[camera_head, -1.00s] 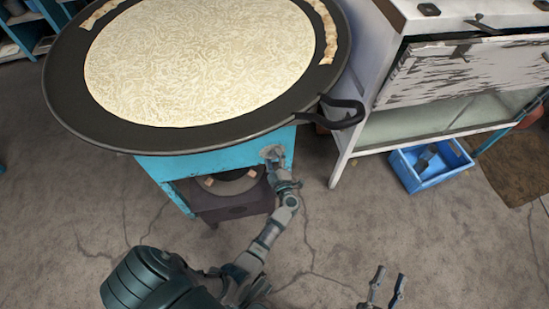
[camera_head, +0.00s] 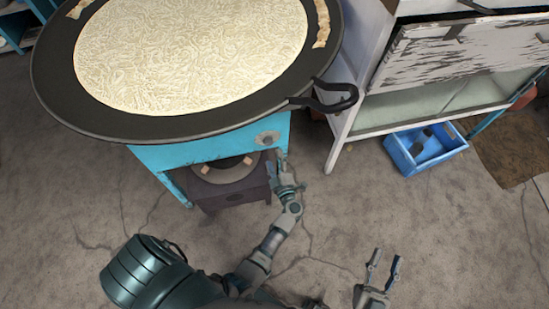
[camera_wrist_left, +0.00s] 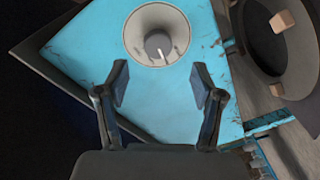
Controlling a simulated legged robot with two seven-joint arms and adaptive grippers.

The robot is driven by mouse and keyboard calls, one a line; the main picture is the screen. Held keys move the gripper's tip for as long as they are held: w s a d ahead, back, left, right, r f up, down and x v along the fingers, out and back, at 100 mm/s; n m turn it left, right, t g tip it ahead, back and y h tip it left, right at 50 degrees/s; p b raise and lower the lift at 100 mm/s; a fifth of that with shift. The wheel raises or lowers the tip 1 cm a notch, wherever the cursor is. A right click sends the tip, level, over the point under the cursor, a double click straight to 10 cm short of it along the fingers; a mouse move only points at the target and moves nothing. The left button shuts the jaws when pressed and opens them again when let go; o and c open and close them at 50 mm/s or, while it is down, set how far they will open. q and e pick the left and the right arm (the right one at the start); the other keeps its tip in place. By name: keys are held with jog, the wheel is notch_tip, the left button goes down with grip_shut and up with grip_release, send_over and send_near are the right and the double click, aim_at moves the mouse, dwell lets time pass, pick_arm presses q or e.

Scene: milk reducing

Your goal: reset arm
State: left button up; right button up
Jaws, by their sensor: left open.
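My left gripper (camera_head: 279,163) reaches toward the front of the blue stove (camera_head: 210,149), just below the pan's rim. In the left wrist view my left gripper (camera_wrist_left: 160,95) is open and empty. A round grey knob (camera_wrist_left: 156,36) on the blue panel lies beyond its fingertips, apart from them; the knob also shows in the head view (camera_head: 266,138). My right gripper (camera_head: 383,270) is at the bottom right of the head view, with its two fingers spread and nothing between them, over bare floor.
A large black pan (camera_head: 95,105) with a handle (camera_head: 335,100) holds a pale milky mass (camera_head: 195,50). A dark burner (camera_head: 225,185) sits below. At the right stand a worn white cabinet (camera_head: 445,50) and a blue crate (camera_head: 440,160). The concrete floor in front is clear.

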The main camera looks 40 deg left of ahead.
jog(key=shift+f, duration=0.1)
